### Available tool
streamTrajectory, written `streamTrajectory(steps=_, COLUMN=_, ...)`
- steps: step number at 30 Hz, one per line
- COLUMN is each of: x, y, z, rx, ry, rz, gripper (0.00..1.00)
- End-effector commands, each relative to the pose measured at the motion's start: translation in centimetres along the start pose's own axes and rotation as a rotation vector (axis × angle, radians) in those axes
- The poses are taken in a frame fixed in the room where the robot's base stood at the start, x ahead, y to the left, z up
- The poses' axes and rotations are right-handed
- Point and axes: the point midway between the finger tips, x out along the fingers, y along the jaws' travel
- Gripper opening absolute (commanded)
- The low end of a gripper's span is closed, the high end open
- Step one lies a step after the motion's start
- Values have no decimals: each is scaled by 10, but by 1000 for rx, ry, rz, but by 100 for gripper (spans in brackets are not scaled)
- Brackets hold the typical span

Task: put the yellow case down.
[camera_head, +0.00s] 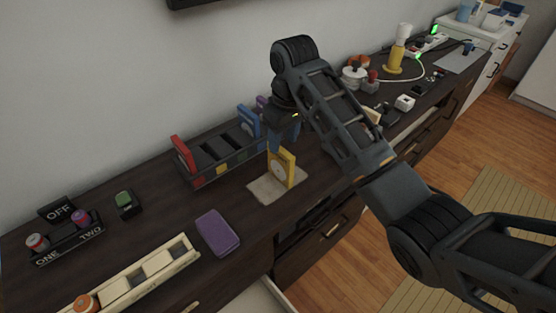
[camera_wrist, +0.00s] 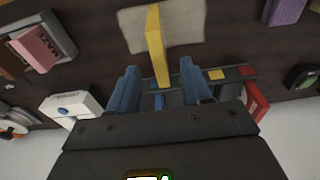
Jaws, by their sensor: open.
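The yellow case (camera_head: 287,166) stands upright on a beige cloth mat (camera_head: 262,190) on the dark cabinet top. In the wrist view the yellow case (camera_wrist: 155,40) is seen edge-on above the same mat (camera_wrist: 185,27). My gripper (camera_wrist: 160,88) is open, one blue finger to each side of the case's near end. In the head view my gripper (camera_head: 284,135) is just above the case and partly hidden behind my arm.
A rack (camera_head: 218,165) with coloured slots, holding red and blue cases, stands close behind the mat. A purple case (camera_head: 217,232) lies to the left. A cream tray (camera_head: 140,275) and a black ONE/TWO holder (camera_head: 70,242) are farther left. Several small items crowd the right side.

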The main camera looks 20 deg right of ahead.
Motion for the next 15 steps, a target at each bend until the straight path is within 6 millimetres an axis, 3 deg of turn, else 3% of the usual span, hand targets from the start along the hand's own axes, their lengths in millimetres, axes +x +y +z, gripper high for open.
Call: streamTrajectory(steps=15, x=62, y=2, z=-4, rx=0, ry=-2, rz=-1, gripper=49)
